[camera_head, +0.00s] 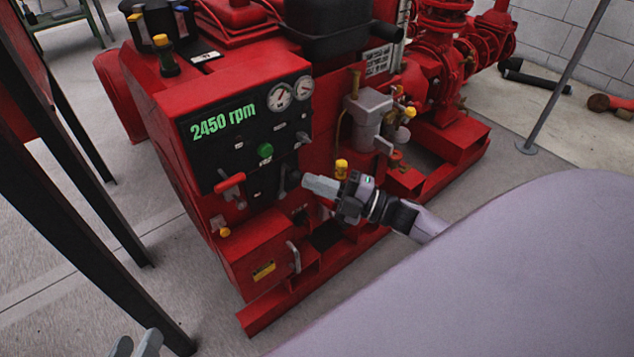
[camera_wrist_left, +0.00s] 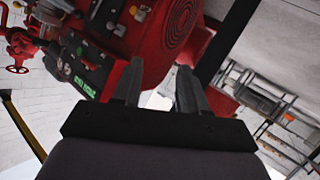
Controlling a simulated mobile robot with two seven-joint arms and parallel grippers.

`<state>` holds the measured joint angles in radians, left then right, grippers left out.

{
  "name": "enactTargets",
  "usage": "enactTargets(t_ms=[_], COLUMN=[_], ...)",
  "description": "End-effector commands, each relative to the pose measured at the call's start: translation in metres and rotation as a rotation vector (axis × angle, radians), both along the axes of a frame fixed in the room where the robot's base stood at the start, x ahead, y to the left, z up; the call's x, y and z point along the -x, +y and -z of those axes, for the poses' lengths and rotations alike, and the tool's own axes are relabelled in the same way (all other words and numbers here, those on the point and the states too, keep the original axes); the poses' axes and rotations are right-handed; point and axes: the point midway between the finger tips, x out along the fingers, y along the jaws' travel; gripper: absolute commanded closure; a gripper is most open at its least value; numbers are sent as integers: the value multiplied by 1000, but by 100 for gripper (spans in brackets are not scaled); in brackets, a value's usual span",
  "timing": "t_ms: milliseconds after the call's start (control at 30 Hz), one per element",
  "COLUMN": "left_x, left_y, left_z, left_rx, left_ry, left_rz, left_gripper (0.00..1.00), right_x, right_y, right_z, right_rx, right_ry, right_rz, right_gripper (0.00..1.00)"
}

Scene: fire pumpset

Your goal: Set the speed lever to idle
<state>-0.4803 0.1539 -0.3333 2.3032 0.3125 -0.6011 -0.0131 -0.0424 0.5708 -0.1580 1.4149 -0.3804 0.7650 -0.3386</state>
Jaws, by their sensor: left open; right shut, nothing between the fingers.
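The red pump engine's black control panel (camera_head: 238,140) faces me in the head view. Its green readout (camera_head: 223,122) shows 2450 rpm. A red-handled lever (camera_head: 230,183) sits at the panel's lower left. A dark slot (camera_head: 289,180) is at the panel's lower right; I cannot tell whether the speed lever is in it. My right gripper (camera_head: 306,182) is shut and empty, its fingertips close to the right of that slot. I cannot tell if they touch anything. My left gripper (camera_head: 136,344) is open and empty at the bottom left, away from the panel; its fingers show in the left wrist view (camera_wrist_left: 157,85).
Two gauges (camera_head: 292,91) and a green button (camera_head: 265,151) are on the panel. A grey filter unit (camera_head: 368,115) and yellow-capped fittings (camera_head: 341,167) stand right of it. A dark frame leg (camera_head: 85,215) crosses the left side. Floor is clear between this leg and the engine.

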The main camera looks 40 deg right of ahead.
Motion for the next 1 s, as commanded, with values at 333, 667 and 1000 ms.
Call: enactTargets(t_ms=[333, 667, 1000], left_x=[0, 1, 14], left_y=[-2, 15, 47], left_z=[-2, -9, -21], left_rx=[8, -90, -296], left_ry=[31, 25, 15], left_rz=[3, -39, -84], left_gripper=[57, 57, 57], right_x=[1, 1, 3], right_y=[5, 15, 38], right_z=[-3, -12, -17], right_rx=[64, 189, 461], right_ry=[-4, -15, -38], right_rz=[0, -2, -1], right_gripper=[100, 100, 100])
